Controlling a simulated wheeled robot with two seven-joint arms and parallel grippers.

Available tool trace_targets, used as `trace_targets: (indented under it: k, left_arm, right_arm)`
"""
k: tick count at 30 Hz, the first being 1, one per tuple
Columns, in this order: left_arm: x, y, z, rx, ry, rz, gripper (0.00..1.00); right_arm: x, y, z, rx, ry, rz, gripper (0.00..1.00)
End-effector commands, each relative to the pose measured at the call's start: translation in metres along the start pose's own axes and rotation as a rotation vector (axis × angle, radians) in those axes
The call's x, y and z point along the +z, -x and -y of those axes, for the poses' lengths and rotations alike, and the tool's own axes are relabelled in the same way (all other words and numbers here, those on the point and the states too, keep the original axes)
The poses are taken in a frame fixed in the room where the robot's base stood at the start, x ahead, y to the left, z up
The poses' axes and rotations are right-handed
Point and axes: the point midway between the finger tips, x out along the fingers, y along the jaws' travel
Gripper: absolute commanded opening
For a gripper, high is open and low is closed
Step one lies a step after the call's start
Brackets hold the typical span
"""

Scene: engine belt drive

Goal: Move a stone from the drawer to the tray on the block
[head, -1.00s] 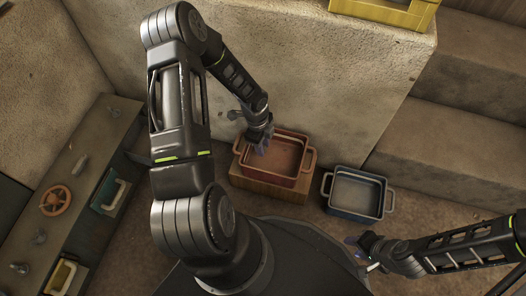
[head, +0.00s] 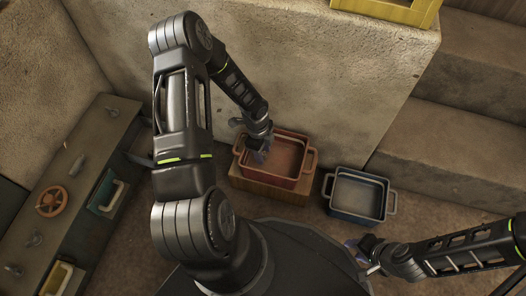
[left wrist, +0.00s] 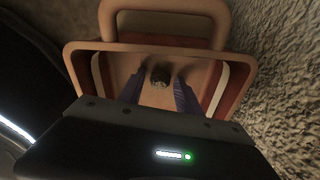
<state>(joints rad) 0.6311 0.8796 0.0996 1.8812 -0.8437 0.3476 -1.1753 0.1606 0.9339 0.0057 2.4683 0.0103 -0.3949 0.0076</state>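The red tray (head: 287,180) with side handles sits on the wooden block (head: 265,189) against the pale wall. My left gripper (head: 260,154) points down into the left part of this tray. In the left wrist view its two purple fingers (left wrist: 160,92) stand apart, with the tray (left wrist: 232,90) around them. A small dark stone (left wrist: 160,76) shows between the fingertips, with a gap on each side, against the tray's floor; whether it rests there is hard to tell. My right gripper (head: 360,250) is low at the right; its finger gap is unclear.
A long cabinet (head: 75,160) at the left has an orange wheel (head: 51,201), a teal drawer (head: 107,193) and a yellow drawer (head: 60,279). A blue tray (head: 359,194) stands on the floor right of the block. A yellow crate (head: 385,8) sits on the ledge above.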

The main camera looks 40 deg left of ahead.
Motion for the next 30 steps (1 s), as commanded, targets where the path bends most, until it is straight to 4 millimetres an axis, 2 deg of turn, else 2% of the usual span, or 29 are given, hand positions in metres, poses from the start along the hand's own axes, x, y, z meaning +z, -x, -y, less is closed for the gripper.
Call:
trace_targets:
  k: [3,10,14,20,30]
  left_arm:
    - [0.000,0.000,0.000,0.000,0.000,0.000,0.49]
    - [0.000,0.001,0.000,0.000,0.000,0.000,0.49]
    - [0.000,0.008,0.000,-0.001,0.001,0.001,0.49]
    - [-0.001,0.038,0.001,-0.003,0.001,0.000,0.49]
    - [0.000,0.106,0.001,-0.002,0.001,0.001,0.49]
  right_arm:
    - [0.000,0.000,0.000,0.000,0.000,0.000,0.36]
    - [0.000,0.001,0.000,0.000,0.000,0.000,0.36]
    - [0.000,0.005,0.002,0.000,0.000,0.002,0.36]
    - [0.001,0.019,0.006,0.000,0.001,0.007,0.36]
    - [0.004,0.048,0.015,-0.001,0.003,0.024,0.36]
